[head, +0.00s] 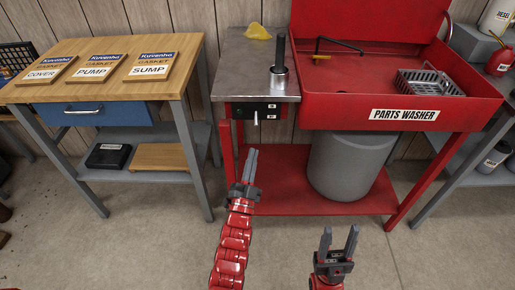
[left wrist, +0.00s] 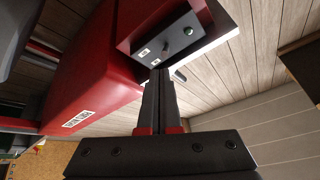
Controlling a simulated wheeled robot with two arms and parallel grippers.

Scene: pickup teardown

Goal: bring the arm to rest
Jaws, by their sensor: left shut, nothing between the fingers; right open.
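My left gripper (head: 251,166) is on a red segmented arm that rises from the bottom of the head view. Its fingers point up and are shut with nothing between them. It is in front of the steel side table with the switch box. In the left wrist view the shut fingers (left wrist: 157,98) point toward that switch box (left wrist: 167,40). I cannot tell whether they are touching anything, but a gap seems to show. My right gripper (head: 339,240) is low in the head view, open and empty, with its fingers pointing up.
A red parts washer (head: 440,117) stands ahead, with a grey drum (head: 350,165) on its lower shelf. The steel table (head: 240,75) bears a dark upright cylinder (head: 280,65) and a yellow cloth (head: 258,32). A wooden bench (head: 110,85) with gasket boxes stands left. The floor (head: 130,240) is clear.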

